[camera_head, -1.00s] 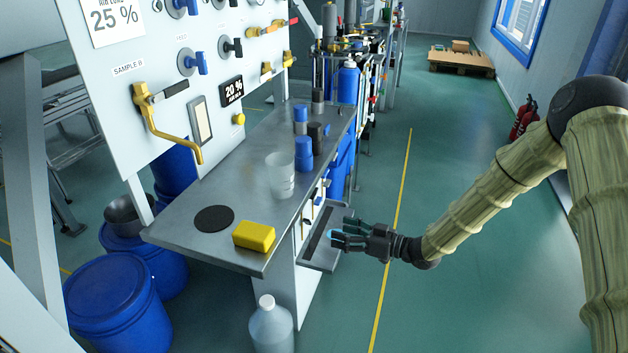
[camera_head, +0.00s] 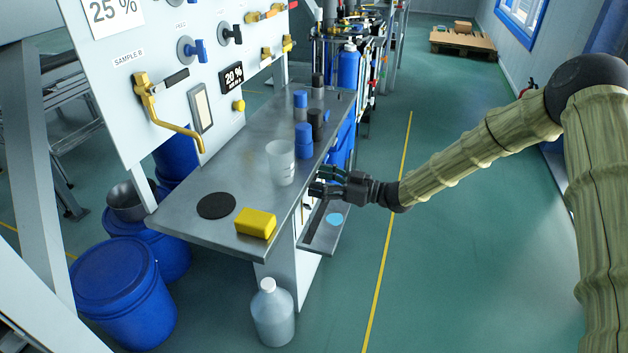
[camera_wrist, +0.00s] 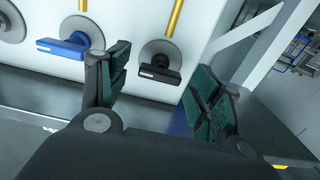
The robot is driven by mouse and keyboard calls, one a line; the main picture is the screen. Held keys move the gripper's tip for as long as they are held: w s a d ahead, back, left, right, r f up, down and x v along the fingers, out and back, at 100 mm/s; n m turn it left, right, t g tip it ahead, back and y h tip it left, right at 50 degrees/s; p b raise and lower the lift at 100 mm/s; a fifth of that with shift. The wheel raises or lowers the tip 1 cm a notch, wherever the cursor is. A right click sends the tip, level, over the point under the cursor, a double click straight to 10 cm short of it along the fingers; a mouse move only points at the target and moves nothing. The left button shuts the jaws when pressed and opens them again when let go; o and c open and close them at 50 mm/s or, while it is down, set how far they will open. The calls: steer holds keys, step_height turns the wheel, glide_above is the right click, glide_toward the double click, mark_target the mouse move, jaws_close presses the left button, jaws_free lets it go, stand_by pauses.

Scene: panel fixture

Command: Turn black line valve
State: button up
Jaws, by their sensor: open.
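The black-handled valve (camera_head: 230,34) sits on the upper right of the white panel, on a grey round plate. In the wrist view the black handle (camera_wrist: 160,70) lies roughly level, tilted slightly down to the right. It appears between my fingers and beyond them, not touched. My gripper (camera_head: 320,180) is open and empty at the right edge of the bench, well away from the panel. In the wrist view its two fingers (camera_wrist: 160,88) are spread apart.
A blue-handled valve (camera_head: 192,50) is just left of the black one. The bench (camera_head: 190,226) holds a clear beaker (camera_head: 280,163), blue-capped containers (camera_head: 303,140) and a yellow block (camera_head: 256,223). The floor at right is open.

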steer(key=shift+x, duration=1.1)
steer(key=shift+c, duration=0.4)
steer(key=c, duration=1)
steer(key=shift+o, duration=0.2)
